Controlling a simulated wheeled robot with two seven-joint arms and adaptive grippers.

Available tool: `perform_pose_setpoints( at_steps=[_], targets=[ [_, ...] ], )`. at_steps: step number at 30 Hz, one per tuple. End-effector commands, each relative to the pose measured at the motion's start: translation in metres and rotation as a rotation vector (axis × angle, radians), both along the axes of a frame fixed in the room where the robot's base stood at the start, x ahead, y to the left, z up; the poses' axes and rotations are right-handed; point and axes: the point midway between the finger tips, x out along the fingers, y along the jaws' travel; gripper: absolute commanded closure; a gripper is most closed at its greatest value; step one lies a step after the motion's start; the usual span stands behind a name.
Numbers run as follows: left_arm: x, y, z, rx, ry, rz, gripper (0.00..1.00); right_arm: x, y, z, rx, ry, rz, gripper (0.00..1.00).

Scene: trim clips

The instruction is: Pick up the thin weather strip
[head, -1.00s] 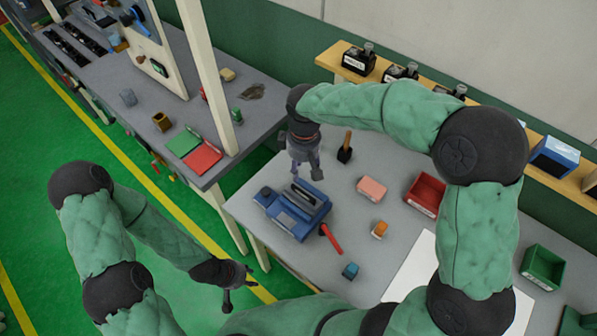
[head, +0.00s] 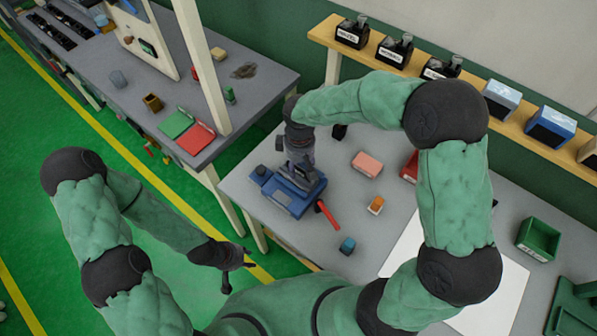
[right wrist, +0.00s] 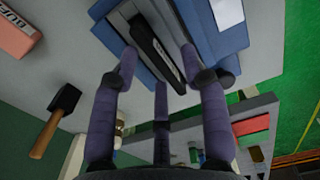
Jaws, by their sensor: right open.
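A thin black strip with a pale label (right wrist: 157,46), which looks like the weather strip, stands on edge in a blue vise-like fixture (right wrist: 214,40) in the right wrist view. In the head view the blue fixture (head: 286,198) sits on the grey table, and my right gripper (head: 303,176) is over it, hiding the strip. My right gripper (right wrist: 160,62) is open, its purple-grey fingers spread on either side of the strip, with no clear contact. My left gripper (head: 238,277) hangs empty with fingers apart, left of the table over the green floor.
A red handle (head: 328,215) sticks out beside the fixture. A pink block (head: 367,163), orange block (head: 376,205) and teal block (head: 347,246) lie to its right. A hammer (right wrist: 55,119) shows in the wrist view. A green bin (head: 538,238) stands far right.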

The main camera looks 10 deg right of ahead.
Motion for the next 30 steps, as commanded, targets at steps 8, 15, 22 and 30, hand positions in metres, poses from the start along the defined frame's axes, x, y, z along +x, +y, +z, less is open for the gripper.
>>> perform_pose_setpoints(
  at_steps=[8,15,22,30],
  targets=[
    [0.0,0.0,0.0,0.0,0.0,0.0,0.6,0.001,0.0,-0.003,0.0,-0.002,-0.001,0.61],
    [0.0,0.0,0.0,0.0,0.0,0.0,0.6,0.001,0.0,-0.003,0.0,-0.002,-0.001,1.0],
    [0.0,0.0,0.0,0.0,0.0,0.0,0.6,0.001,0.0,-0.003,0.0,-0.002,-0.001,1.0],
    [0.0,0.0,0.002,0.0,0.0,0.0,0.6,0.001,0.0,0.01,-0.001,-0.004,-0.001,1.0]
  ],
)
